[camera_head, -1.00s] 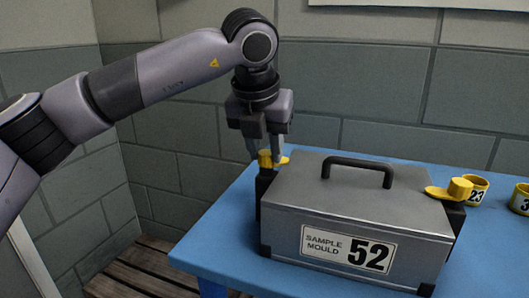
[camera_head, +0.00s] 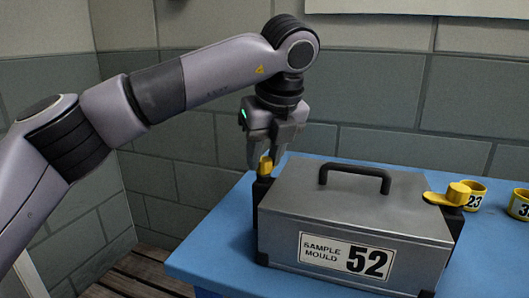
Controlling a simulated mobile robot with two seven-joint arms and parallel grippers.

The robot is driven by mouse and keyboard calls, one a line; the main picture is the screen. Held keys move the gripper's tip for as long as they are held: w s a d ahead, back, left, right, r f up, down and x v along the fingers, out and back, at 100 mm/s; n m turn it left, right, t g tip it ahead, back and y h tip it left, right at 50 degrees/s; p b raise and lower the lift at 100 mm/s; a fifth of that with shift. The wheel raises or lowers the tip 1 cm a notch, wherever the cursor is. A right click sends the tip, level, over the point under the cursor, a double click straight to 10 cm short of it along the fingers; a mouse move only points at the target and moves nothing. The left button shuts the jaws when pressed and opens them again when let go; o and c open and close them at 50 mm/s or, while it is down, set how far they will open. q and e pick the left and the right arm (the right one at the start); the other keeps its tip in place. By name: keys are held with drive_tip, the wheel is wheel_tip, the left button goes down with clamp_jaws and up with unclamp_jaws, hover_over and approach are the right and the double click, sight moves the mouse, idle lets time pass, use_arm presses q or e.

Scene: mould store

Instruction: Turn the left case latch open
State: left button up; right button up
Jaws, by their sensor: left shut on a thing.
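A grey metal case (camera_head: 343,204) labelled "SAMPLE MOULD 52" sits on the blue table, with a black handle (camera_head: 354,178) on its lid. The left case latch (camera_head: 265,167) is yellow and sits on a black mount at the case's left end. My left gripper (camera_head: 266,160) points down from above and is shut on the left latch's knob; the fingers hide part of it. The right case latch (camera_head: 450,195) is yellow too, its flat tab pointing left over the lid. My right gripper is not in view.
The blue table (camera_head: 215,244) is clear to the left of the case. Yellow numbered rings stand to the right, one marked 23 (camera_head: 475,197) and one at the picture's edge (camera_head: 518,205). A block wall rises behind; a slatted wooden pallet (camera_head: 135,274) lies at lower left.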

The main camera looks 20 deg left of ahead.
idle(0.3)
use_arm(q)
drive_tip(key=o, duration=1)
drive_tip(key=shift+o, duration=0.2)
drive_tip(key=p+v, duration=0.1)
drive_tip(key=v, duration=0.6)
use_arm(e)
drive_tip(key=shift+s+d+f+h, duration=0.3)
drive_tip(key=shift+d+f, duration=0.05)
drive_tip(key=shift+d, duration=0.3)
use_arm(q)
drive_tip(key=shift+r, duration=0.1)
drive_tip(key=shift+s, duration=0.1)
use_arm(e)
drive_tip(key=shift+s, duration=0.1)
